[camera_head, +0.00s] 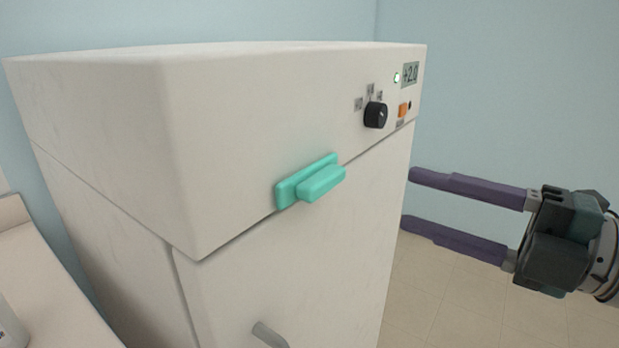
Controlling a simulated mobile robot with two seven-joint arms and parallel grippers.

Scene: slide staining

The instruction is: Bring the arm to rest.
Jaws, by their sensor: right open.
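My right gripper (406,199) comes in from the right edge, with two long purple fingers held parallel and well apart. It is open, and nothing shows between the fingers. The fingertips point left, toward the right edge of a large white cabinet (250,110); I cannot tell whether they touch it. My left gripper is not in view.
The cabinet has a teal handle (312,182), a black knob (375,115), an orange switch (402,109), a small display (410,74) and a grey lower handle (268,335). A pale counter (45,290) stands at left. Tiled floor (460,300) lies below my gripper.

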